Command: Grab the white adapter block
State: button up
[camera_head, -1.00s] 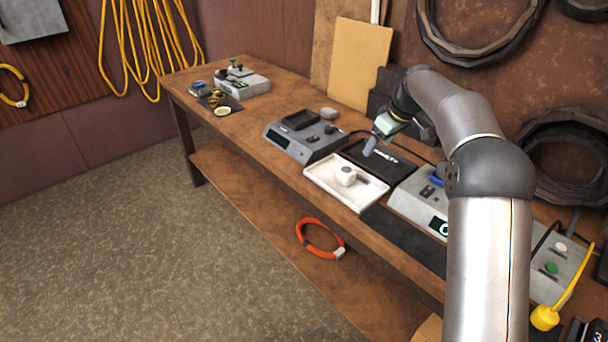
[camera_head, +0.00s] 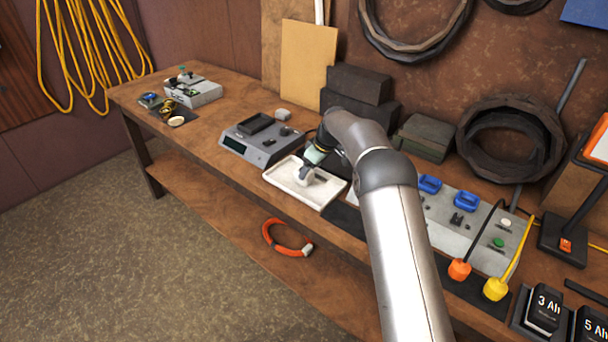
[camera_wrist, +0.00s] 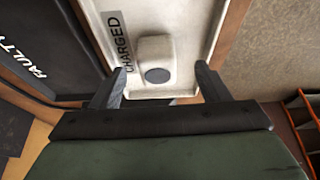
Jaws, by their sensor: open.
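The white adapter block (camera_wrist: 157,48) is a rounded pale block with a dark round face, lying in the white tray (camera_wrist: 190,12) beside the "CHARGED" label. In the wrist view it lies just beyond and between my two fingertips, with clear room on both sides. My gripper (camera_wrist: 160,78) is open and empty. In the head view my gripper (camera_head: 307,170) points down into the white tray (camera_head: 325,200), close to the block, which it partly hides. I cannot tell whether the fingers touch the block.
A dark tray marked "FAULTY" (camera_wrist: 40,45) adjoins the white tray. A grey device (camera_head: 262,142) stands left of the trays on the wooden bench. A panel with blue parts (camera_head: 440,225) lies to the right. An orange ring (camera_head: 285,240) rests on the lower shelf.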

jog(key=x, duration=0.2)
jog(key=p+x, duration=0.1)
jog(key=x, duration=0.1)
jog(key=shift+w+f+p, duration=0.2)
jog(key=shift+w+p, duration=0.1)
jog(key=shift+c, duration=0.3)
jog(key=c, duration=1.1)
jog(key=shift+o, duration=0.2)
jog(key=shift+r, duration=0.1)
